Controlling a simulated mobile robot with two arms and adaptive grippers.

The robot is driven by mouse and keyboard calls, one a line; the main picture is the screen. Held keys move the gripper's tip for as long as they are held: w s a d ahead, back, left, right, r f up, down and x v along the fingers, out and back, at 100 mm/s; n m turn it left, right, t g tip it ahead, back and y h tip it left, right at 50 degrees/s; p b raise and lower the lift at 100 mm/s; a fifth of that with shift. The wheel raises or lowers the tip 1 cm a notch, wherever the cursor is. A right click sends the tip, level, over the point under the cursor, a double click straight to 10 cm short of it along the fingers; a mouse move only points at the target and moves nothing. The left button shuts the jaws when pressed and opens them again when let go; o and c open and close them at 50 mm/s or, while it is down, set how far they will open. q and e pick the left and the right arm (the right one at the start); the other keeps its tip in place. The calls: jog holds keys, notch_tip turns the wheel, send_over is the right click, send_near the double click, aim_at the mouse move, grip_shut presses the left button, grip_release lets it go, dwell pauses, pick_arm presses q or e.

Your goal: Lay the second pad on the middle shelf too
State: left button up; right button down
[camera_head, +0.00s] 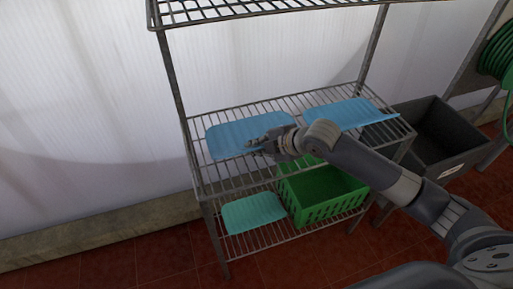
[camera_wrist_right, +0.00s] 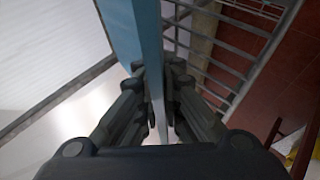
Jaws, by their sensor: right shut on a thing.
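My right gripper (camera_head: 258,148) is shut on the front edge of a light blue pad (camera_head: 232,136) at the left of the middle shelf (camera_head: 213,176). In the right wrist view the pad (camera_wrist_right: 148,35) runs edge-on between the closed fingers (camera_wrist_right: 160,95). The pad looks roughly flat over the wires; whether it rests fully on them I cannot tell. Another blue pad (camera_head: 345,113) lies on the right half of the same shelf, its right end near the shelf's end. My left gripper is not in view.
The lower shelf (camera_head: 245,244) carries a teal pad (camera_head: 252,212) and a green crate (camera_head: 325,192). A dark grey bin (camera_head: 440,135) stands to the right of the rack. The top wire shelf (camera_head: 225,12) is above. A green hose (camera_head: 500,55) hangs at far right.

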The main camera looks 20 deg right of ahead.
jog(key=shift+w, duration=0.65)
jog(key=shift+f, duration=0.3)
notch_tip(320, 180, down, 3)
jog(key=shift+r+p, duration=0.1)
jog(key=shift+p, duration=0.55)
jog(key=c, duration=1.8)
grip_release()
jog(key=shift+f, duration=0.2)
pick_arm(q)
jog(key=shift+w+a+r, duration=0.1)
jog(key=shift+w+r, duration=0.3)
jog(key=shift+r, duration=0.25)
pick_arm(e)
jog(key=shift+o, duration=0.2)
jog(key=shift+d, duration=0.1)
jog(key=shift+r, duration=0.1)
